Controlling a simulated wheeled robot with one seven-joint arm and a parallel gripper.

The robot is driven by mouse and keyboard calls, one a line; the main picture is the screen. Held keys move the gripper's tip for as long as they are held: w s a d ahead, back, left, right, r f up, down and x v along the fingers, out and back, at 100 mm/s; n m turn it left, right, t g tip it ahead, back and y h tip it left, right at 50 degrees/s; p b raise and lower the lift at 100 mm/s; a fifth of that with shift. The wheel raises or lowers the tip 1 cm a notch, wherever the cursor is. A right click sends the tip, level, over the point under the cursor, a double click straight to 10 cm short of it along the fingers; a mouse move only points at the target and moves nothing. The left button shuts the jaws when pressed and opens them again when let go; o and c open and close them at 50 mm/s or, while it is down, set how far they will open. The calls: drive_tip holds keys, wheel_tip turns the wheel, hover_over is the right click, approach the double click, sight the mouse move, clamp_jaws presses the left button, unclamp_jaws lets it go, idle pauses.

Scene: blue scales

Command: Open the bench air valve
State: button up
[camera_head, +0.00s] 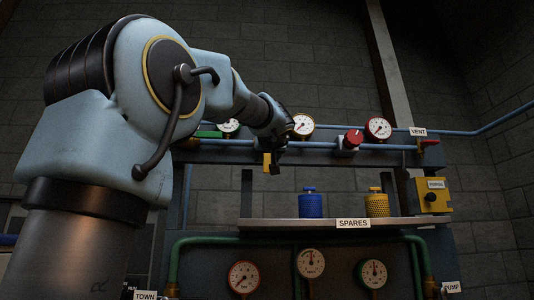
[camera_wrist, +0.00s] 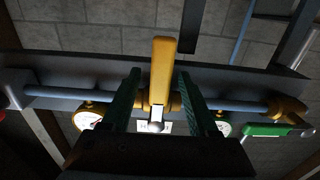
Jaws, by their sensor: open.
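A yellow valve lever (camera_wrist: 162,70) stands crosswise to the blue pipe in the wrist view. In the head view the yellow lever (camera_head: 266,160) hangs below the upper pipe, partly hidden by my wrist. My gripper (camera_wrist: 159,76) is open, with one dark green finger on each side of the lever and a visible gap to each. In the head view my gripper (camera_head: 274,168) is small and dark beside the lever. A white label (camera_wrist: 142,127) behind the fingers is mostly covered, so I cannot read which valve this is.
A green lever (camera_head: 209,134) lies along the same pipe at left.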

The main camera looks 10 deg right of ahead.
drive_tip(key=shift+w, duration=0.3)
drive_tip(key=shift+c, duration=0.3)
clamp_jaws()
idle(1.0)
